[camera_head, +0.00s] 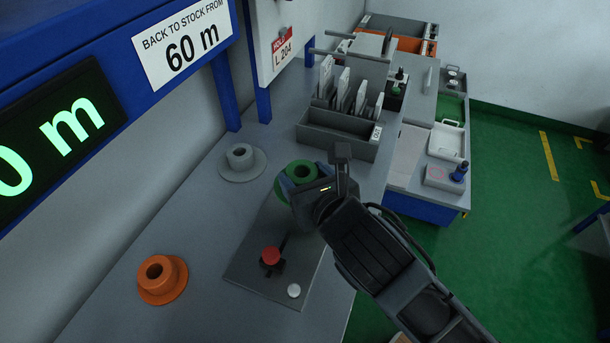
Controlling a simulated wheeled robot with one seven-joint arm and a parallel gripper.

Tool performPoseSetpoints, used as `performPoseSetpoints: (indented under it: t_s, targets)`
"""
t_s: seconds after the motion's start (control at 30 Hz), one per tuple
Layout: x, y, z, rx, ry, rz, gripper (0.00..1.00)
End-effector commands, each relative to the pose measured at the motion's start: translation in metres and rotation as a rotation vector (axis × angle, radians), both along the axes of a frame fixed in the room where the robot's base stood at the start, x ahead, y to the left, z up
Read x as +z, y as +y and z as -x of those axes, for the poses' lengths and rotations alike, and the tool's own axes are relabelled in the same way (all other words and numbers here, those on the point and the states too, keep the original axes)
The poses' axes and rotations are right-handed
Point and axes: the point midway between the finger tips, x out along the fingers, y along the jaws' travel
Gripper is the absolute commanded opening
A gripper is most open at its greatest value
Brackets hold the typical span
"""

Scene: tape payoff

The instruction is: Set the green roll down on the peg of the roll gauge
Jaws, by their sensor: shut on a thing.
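The green roll (291,172) is at the far end of a grey base plate on the bench, its core hole facing up. My gripper (311,191) is shut on the near side of the green roll and hides part of it. The grey base plate (252,262), which looks like the roll gauge, carries a red knob (271,255) and a pale round button (294,291) at its near end. No peg shows; the roll and my gripper cover the plate's far end. I cannot tell whether the roll is above the peg or on it.
A grey roll (240,170) stands on the bench to the left, and an orange roll (160,292) at the near left. A grey rack (335,140) with upright white cards is behind the green roll. Bare bench lies between the orange and grey rolls.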

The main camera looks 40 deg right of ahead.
Motion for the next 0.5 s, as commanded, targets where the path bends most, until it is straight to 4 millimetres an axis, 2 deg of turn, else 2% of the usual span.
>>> performPoseSetpoints:
  t_s: [0.5]
  targets:
    - [-0.011, 0.000, 0.000, 0.000, -0.001, 0.000, 0.28]
